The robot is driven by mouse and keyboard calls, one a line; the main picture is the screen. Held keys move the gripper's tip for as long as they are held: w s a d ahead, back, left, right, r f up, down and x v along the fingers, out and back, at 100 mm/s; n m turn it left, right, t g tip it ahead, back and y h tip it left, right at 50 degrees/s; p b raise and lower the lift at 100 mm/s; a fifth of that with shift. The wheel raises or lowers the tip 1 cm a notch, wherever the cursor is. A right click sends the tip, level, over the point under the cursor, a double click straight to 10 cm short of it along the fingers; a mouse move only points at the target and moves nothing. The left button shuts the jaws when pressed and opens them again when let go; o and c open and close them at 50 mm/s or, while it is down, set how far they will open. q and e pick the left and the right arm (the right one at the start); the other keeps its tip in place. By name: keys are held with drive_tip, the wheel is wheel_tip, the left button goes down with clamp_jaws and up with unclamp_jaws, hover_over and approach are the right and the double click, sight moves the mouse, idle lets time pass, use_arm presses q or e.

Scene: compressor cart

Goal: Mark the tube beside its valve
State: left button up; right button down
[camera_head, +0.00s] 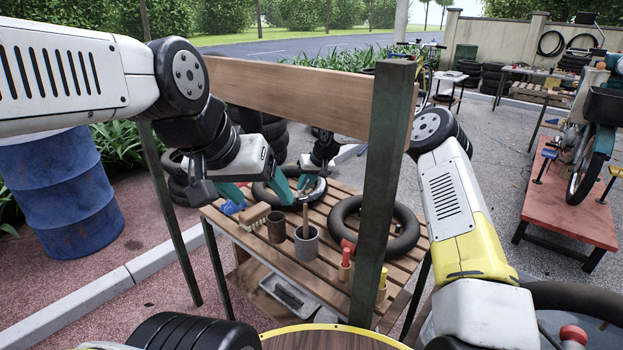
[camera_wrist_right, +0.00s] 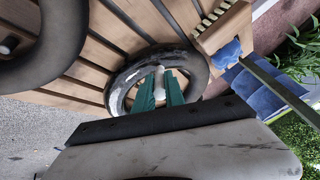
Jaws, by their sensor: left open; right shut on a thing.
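The black inner tube (camera_head: 316,194) lies flat on the slatted table, and in the right wrist view the tube (camera_wrist_right: 196,62) fills the middle. Its valve cannot be made out. Contact with the tube cannot be told. My left gripper (camera_head: 257,194) is open and empty, its fingers spread above the table at the tube's left side.
A second tube (camera_head: 401,235) lies to the right. A brush (camera_head: 255,216), a brown can (camera_head: 276,228), a grey cup (camera_head: 306,244) and red-handled tools (camera_head: 346,258) stand in front. The post (camera_head: 384,160) and crossbar (camera_head: 290,95) block the space before the table.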

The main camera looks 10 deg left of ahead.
drive_tip(key=shift+f, duration=0.15)
drive_tip(key=shift+w+d, duration=0.25)
drive_tip(key=shift+d, duration=0.25)
drive_tip(key=shift+w+d, duration=0.2)
drive_tip(key=shift+d, duration=0.3)
idle(0.4)
drive_tip(key=shift+s+a, duration=0.25)
drive_tip(key=shift+a, duration=0.3)
drive_tip(key=shift+s+a, duration=0.2)
drive_tip(key=shift+a, duration=0.3)
idle(0.3)
drive_tip(key=shift+w+d+f, duration=0.1)
drive_tip(key=shift+d, duration=0.2)
drive_tip(key=shift+w+d, duration=0.35)
drive_tip(key=shift+d, duration=0.35)
idle(0.3)
wheel_tip(320, 180, up, 7)
idle(1.1)
